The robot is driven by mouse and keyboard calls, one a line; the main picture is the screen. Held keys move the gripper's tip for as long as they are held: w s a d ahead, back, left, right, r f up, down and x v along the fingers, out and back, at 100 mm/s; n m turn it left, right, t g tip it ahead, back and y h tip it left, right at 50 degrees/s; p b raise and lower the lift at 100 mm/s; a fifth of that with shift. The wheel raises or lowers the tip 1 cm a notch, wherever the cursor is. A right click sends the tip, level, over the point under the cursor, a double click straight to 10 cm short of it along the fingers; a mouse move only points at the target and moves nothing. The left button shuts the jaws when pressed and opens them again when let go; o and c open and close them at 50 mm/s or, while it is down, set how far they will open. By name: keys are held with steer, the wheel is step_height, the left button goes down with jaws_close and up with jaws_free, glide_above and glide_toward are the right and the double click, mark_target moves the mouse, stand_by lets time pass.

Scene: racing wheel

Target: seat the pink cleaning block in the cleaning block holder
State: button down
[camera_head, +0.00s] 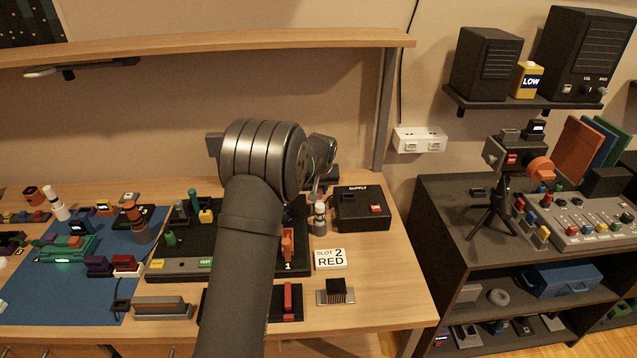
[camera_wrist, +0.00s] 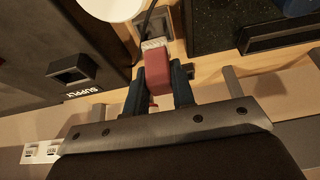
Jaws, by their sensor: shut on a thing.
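My gripper (camera_wrist: 158,78) is shut on a pinkish-red block (camera_wrist: 158,64), the pink cleaning block, with a dark finger on each side in the wrist view. A pale ribbed piece shows at the block's far end; I cannot tell whether it is part of the block. In the head view my arm hides most of the gripper, which is beside the supply box near the back of the table. I cannot tell for sure which thing is the cleaning block holder. A small grey stand with a dark ribbed top (camera_head: 337,291) is at the table's front right.
The black supply box (camera_head: 361,208) is close by, also in the wrist view (camera_wrist: 75,75). A grey bottle-like thing (camera_head: 319,216) and a SLOT 2 RED card (camera_head: 330,259) stand near. A dark board (camera_head: 180,266) and blue mat (camera_head: 75,290) hold several small parts. The table's right edge has bare wood.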

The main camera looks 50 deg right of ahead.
mark_target(319, 199)
steer(key=shift+f, duration=0.65)
steer(key=shift+f, duration=1.3)
stand_by(0.7)
steer(key=c, duration=1.1)
jaws_free()
steer(key=shift+c, duration=0.2)
steer(key=v, duration=1.7)
steer(key=shift+r, duration=0.2)
steer(key=x, duration=1.7)
steer(key=shift+f, duration=0.2)
steer(key=shift+r, duration=0.1)
